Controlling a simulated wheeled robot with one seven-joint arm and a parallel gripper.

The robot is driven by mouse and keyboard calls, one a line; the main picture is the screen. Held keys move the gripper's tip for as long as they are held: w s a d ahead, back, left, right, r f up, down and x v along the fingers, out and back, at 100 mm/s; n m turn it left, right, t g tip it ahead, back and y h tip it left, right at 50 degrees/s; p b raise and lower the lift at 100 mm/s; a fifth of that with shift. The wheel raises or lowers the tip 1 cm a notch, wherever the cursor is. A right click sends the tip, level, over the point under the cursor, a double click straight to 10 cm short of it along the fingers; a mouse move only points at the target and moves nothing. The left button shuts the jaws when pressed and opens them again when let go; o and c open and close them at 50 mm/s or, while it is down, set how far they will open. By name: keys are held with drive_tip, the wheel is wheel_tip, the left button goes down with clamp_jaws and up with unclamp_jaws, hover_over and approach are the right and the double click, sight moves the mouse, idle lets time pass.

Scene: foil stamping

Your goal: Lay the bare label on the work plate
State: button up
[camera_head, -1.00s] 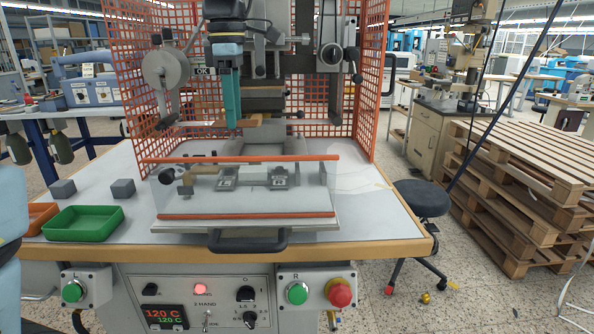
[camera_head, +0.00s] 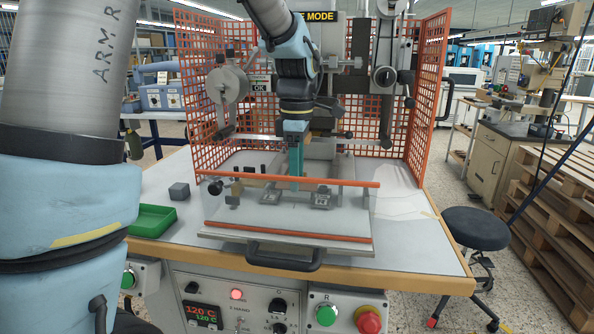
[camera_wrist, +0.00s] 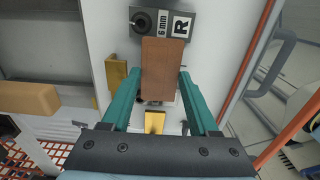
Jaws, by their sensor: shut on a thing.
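The bare label is a plain brown rectangle (camera_wrist: 162,68) in the wrist view. My gripper (camera_wrist: 158,78), with two teal fingers, is shut on it by its long sides. In the head view my gripper (camera_head: 296,170) points down behind the top bar of the clear guard; the label is hard to make out there. In the wrist view the label is over the pale work plate (camera_wrist: 88,45), between a brass block (camera_wrist: 117,72) on the left and a dark block marked 6 mm and R (camera_wrist: 172,22). I cannot tell whether the label touches the plate.
The clear guard with orange bars (camera_head: 290,224) stands in front of the plate, with a black handle (camera_head: 285,256) below. Orange mesh panels flank the press. Another brass block (camera_wrist: 154,122) is near the fingers.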

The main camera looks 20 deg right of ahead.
drive_tip(key=shift+f, duration=0.2)
drive_tip(key=o, duration=1)
wheel_tip(320, 180, up, 12)
drive_tip(key=b, duration=0.1)
drive_tip(key=shift+r+b, duration=0.2)
drive_tip(key=shift+b, duration=0.1)
